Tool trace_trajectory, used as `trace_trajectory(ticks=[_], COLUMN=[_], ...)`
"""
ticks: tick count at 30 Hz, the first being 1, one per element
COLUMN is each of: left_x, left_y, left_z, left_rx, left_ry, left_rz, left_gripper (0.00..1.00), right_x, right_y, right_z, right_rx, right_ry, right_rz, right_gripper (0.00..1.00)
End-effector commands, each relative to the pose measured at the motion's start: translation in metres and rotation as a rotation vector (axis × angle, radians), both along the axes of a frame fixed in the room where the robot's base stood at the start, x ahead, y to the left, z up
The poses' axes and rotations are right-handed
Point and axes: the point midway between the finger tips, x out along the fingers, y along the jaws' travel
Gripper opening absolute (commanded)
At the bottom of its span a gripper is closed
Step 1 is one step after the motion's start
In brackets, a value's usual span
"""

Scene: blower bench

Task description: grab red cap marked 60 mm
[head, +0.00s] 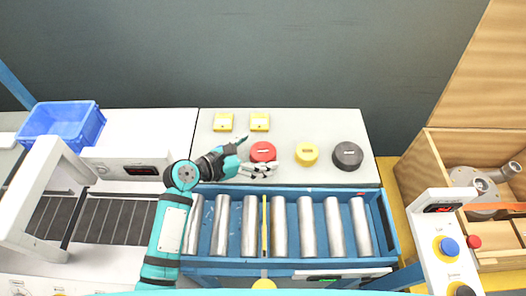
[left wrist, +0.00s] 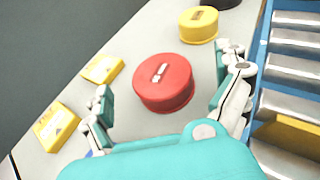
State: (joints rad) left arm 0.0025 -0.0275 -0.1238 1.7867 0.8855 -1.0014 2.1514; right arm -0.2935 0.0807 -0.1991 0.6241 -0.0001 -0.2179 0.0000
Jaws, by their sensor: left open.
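The red cap (head: 262,151) is a round disc on the grey bench top, with a small pale label on its top. In the left wrist view the red cap (left wrist: 163,83) lies between and just ahead of my open fingers; the label is too small to read. My left gripper (head: 257,155) is open around the left side of the cap, and it also shows in the left wrist view (left wrist: 168,98). No finger is clearly touching the cap. My right gripper is not in view.
A yellow cap (head: 306,154) and a black cap (head: 347,156) stand to the right of the red one. Two yellow boxes (head: 223,122) (head: 260,122) lie behind. A blue-framed roller conveyor (head: 390,235) runs along the front. A blue crate (head: 62,120) stands left, a wooden box (head: 415,165) right.

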Motion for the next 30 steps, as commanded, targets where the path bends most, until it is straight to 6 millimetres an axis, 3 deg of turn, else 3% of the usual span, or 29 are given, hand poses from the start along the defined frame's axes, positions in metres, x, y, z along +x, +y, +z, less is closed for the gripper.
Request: trace_trajectory(ticks=[4, 12, 24, 30], left_x=[0.0083, 0.0095, 0.0092, 0.0092], left_y=[-0.0121, -0.0132, -0.0128, -0.0127], left_z=[-0.0057, -0.0065, -0.0067, -0.0068], left_rx=[-0.002, -0.001, 0.0, 0.0], left_ry=[0.0, -0.001, 0.0, 0.0], left_rz=[-0.001, 0.0, 0.0, 0.001], left_gripper=[1.0, 0.99, 0.48, 0.47], right_x=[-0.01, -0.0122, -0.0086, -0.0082], right_y=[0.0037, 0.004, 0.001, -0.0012], right_z=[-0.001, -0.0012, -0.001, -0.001], right_rx=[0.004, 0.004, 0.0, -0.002], right_ry=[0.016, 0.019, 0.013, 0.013], right_rz=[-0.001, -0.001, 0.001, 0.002], right_gripper=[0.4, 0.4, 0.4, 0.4])
